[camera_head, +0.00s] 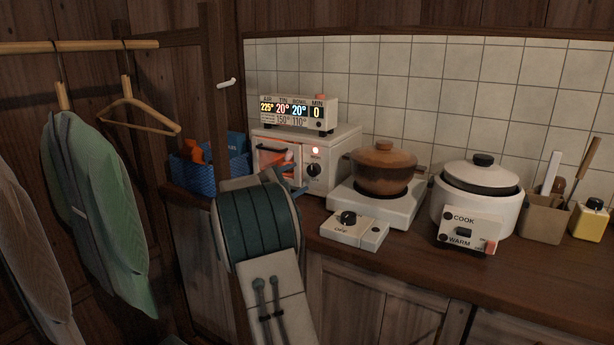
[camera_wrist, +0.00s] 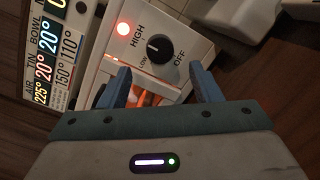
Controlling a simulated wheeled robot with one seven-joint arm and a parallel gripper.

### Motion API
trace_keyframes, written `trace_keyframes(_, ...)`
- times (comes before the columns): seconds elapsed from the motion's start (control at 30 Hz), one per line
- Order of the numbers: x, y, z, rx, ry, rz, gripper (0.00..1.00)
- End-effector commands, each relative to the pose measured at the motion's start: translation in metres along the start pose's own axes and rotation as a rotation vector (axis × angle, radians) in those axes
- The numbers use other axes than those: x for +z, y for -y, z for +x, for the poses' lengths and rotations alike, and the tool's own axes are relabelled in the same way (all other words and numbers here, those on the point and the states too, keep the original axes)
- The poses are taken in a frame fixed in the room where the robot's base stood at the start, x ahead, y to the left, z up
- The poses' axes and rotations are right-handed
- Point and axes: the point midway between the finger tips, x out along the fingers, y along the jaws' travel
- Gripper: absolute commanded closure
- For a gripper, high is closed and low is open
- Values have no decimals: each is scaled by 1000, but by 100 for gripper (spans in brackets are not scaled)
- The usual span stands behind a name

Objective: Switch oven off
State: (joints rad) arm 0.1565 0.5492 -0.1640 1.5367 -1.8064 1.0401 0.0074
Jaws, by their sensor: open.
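The white oven (camera_head: 345,141) stands on the counter against the tiled wall. Its red lamp (camera_wrist: 123,28) is lit, and an orange glow shows inside. The black oven knob (camera_wrist: 160,48) sits on the front panel among the labels HIGH, LOW and OFF; its pale mark seems to lie on the HIGH side, not at OFF. The knob also shows in the head view (camera_head: 314,170). My gripper (camera_wrist: 158,78) is open and empty, its blue fingers in front of the panel, just short of the knob and apart from it. In the head view my arm partly hides the oven's front.
A display (camera_head: 297,112) on the oven reads 225°, 20°, 20° and 0. To the right are a brown pot (camera_head: 383,168) on a hot plate (camera_head: 402,207), its control box (camera_head: 354,231) and a rice cooker (camera_head: 478,205). A blue basket (camera_head: 195,178) stands left; clothes hang further left.

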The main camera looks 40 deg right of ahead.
Motion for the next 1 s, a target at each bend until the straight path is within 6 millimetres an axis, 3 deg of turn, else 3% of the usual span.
trace_keyframes(0.1,0,1,25,-1,3,0,42)
trace_keyframes(0.3,0,0,52,0,0,0,42)
trace_keyframes(0.73,0,0,60,0,-1,-1,42)
trace_keyframes(0.9,0,0,60,0,-1,0,87)
trace_keyframes(1.0,-1,0,58,-1,-1,-1,87)
